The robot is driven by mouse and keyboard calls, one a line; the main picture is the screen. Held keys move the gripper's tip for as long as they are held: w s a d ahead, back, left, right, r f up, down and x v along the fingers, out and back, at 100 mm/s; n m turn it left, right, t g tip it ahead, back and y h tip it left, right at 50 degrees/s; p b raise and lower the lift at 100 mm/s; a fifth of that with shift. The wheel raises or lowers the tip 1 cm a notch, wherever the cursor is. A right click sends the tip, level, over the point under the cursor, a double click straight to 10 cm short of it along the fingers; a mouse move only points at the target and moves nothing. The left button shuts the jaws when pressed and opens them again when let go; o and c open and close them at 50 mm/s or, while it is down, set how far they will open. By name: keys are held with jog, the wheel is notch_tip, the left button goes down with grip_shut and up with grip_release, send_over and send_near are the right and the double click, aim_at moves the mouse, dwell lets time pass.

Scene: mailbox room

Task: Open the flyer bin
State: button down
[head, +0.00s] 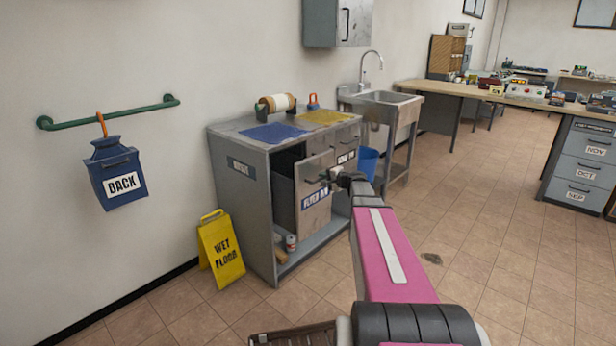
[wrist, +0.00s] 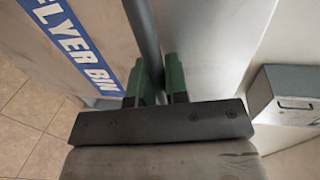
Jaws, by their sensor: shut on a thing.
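The flyer bin (head: 313,203) is a grey front with a blue "FLYER BIN" label, in the metal cabinet (head: 246,205) in the head view. Its front stands out from the cabinet, with a dark gap and a dark bin side showing to its left. My gripper (head: 328,177) is at the upper part of this front. In the wrist view, the green fingers of my gripper (wrist: 160,82) are shut on a grey bar handle (wrist: 143,38), beside the flyer bin's label (wrist: 75,40). The far end of the handle is out of view.
A yellow wet floor sign (head: 221,250) stands left of the cabinet. A blue bucket (head: 368,163) and a sink (head: 386,98) are to its right. A can (head: 291,243) sits on the cabinet's low shelf. The tiled floor to the right is mostly clear.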

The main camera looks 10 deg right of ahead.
jog(key=f+v, duration=0.2)
jog(key=v, duration=0.9)
jog(key=f+v, duration=0.2)
jog(key=v, duration=0.9)
jog(key=shift+s+d+f, duration=0.35)
jog(key=shift+s, duration=0.15)
jog(key=c, duration=1.1)
grip_release()
jog(key=v, duration=1)
jog(key=shift+s+d+r, duration=0.1)
jog(key=shift+s+d, duration=0.1)
jog(key=shift+s, duration=0.1)
